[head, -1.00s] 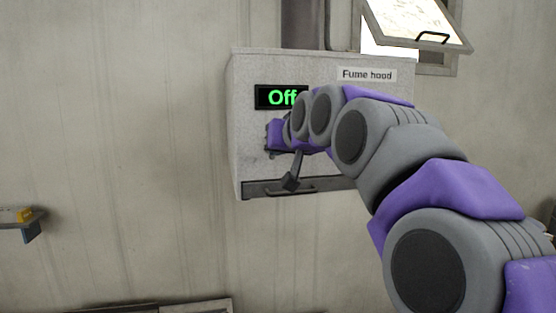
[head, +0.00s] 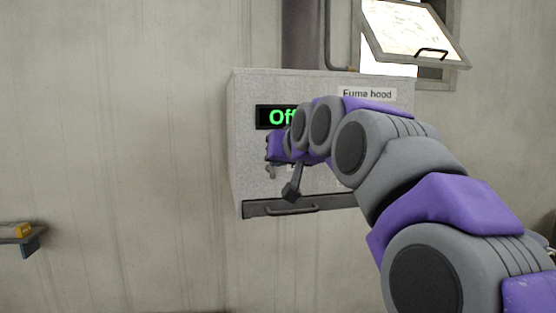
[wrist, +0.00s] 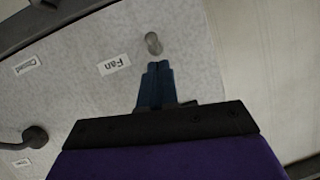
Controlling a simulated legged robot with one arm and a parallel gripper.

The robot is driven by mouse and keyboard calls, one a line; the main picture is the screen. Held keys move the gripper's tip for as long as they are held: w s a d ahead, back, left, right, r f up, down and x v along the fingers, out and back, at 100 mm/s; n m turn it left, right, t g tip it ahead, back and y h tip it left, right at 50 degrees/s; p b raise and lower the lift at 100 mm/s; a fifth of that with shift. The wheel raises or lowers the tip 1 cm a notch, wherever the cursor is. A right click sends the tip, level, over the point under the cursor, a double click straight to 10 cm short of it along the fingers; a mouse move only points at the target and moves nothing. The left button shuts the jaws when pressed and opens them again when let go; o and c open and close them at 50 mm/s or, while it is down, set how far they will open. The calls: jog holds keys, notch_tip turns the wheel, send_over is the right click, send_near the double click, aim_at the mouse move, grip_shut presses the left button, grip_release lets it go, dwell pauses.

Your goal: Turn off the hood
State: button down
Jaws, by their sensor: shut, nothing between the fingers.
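The fume hood control box (head: 245,100) is a speckled grey box on the wall in the head view. Its black display (head: 264,117) shows green letters, "Off" in part, with the right end behind my arm. In the wrist view, a small grey knob (wrist: 153,42) sits on the panel beside a "Fan" label (wrist: 114,64). My gripper (wrist: 158,66) is shut and empty, its dark blue fingertips just below that knob. I cannot tell whether they touch it. In the head view my arm hides much of the panel front.
A second dark knob (wrist: 35,136) is at the lower left of the wrist view. A handle (head: 292,211) runs along the box's bottom edge. A tilted window pane (head: 413,33) hangs at upper right. A small shelf (head: 12,237) is at far left. The wall left of the box is clear.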

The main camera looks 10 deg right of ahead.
jog(key=shift+r, duration=0.15)
jog(key=p+v, duration=0.1)
jog(key=v, duration=1.2)
jog(key=shift+w+d+r, duration=0.15)
jog(key=shift+d+r, duration=0.05)
jog(key=shift+r, duration=0.05)
